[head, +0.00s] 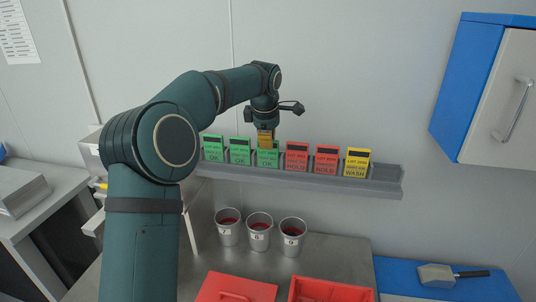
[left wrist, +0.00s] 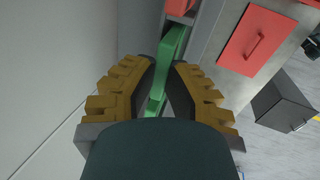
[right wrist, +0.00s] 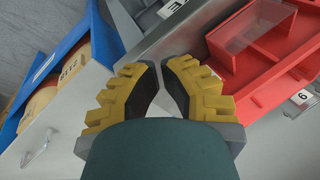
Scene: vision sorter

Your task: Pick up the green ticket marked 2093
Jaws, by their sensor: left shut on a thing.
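A green ticket (head: 268,159) stands third from the left in a row on a grey wall rail (head: 385,184). My left gripper (head: 266,138) comes down on it from above and is shut on its top edge. In the left wrist view the green ticket (left wrist: 174,48) runs between the two yellow-backed fingers of the left gripper (left wrist: 164,68). The fingers hide its upper part, and I cannot read its number.
Two green tickets (head: 239,151) stand left of the held one; two red tickets (head: 297,157) and a yellow ticket (head: 357,163) stand right. Below are three numbered cups (head: 259,236) and red bins (head: 235,287). A blue-sided cabinet (head: 500,95) hangs at right.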

